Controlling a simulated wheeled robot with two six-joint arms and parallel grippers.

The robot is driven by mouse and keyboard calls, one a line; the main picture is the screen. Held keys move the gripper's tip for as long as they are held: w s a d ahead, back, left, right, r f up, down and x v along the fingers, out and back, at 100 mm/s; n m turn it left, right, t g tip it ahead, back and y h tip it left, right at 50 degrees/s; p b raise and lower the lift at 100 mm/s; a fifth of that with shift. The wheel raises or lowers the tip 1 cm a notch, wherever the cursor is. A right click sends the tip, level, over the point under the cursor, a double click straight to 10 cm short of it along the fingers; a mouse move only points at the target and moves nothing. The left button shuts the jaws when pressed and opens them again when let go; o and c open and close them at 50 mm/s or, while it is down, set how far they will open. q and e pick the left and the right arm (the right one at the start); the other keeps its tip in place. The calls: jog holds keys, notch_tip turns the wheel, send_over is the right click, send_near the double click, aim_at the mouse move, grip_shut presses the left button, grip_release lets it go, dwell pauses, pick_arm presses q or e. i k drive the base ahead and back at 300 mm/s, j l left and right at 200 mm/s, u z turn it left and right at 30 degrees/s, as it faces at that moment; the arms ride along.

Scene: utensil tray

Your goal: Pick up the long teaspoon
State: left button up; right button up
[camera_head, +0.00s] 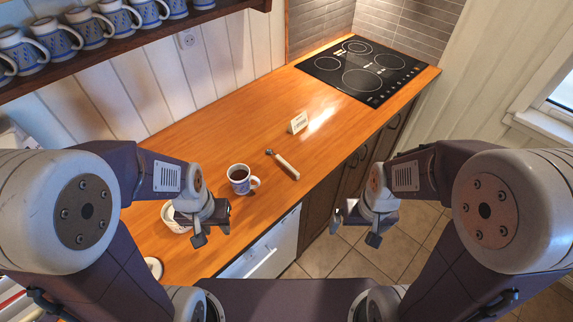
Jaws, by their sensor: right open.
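A long-handled utensil (284,165), which looks like the long teaspoon, lies on the wooden counter right of the mug. Its small dark head points to the upper left and its pale handle to the lower right. My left gripper (212,227) hangs over the counter's near part, below and left of the mug, with its fingers apart and nothing between them. My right gripper (354,231) hangs over the floor in front of the counter, open and empty. Both grippers are apart from the utensil.
A patterned mug (239,182) with dark contents stands left of the utensil. A small card (298,122) stands behind it. A white round dish (174,219) is partly hidden by my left gripper. A black cooktop (365,70) is at the far end. Several mugs line the shelf (120,40).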

aim_at(279, 159)
jog(key=u, duration=1.35)
jog(key=z, duration=1.35)
jog(key=i+l+u, duration=0.1)
jog(key=l, duration=0.25)
jog(key=i+l+u, duration=0.25)
jog(key=i+l, duration=0.2)
jog(key=l, duration=0.25)
